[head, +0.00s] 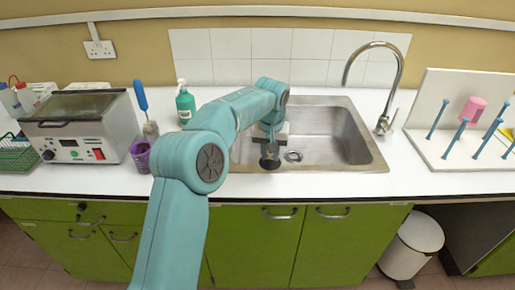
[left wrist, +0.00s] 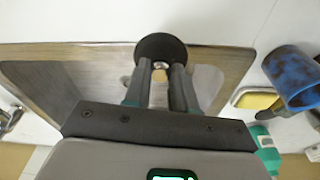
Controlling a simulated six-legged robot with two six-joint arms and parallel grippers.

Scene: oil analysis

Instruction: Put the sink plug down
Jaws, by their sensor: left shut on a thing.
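My left gripper (head: 270,150) is over the left front part of the steel sink (head: 340,147), pointing down. It is shut on the dark round sink plug (head: 270,162). In the left wrist view the plug (left wrist: 161,48) sits at the tips of the two fingers (left wrist: 161,80), with a small pale spot near its middle. The drain (head: 293,156) shows as a ring in the sink floor, just right of the plug in the head view. Whether the plug touches the sink is hard to tell. My right gripper is not in view.
A curved tap (head: 385,70) stands behind the sink at right. A green soap bottle (head: 185,103), a purple cup (head: 141,156) and a heated bath (head: 82,126) stand to the left. A peg rack (head: 460,125) stands at right. Counter in front of the sink is clear.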

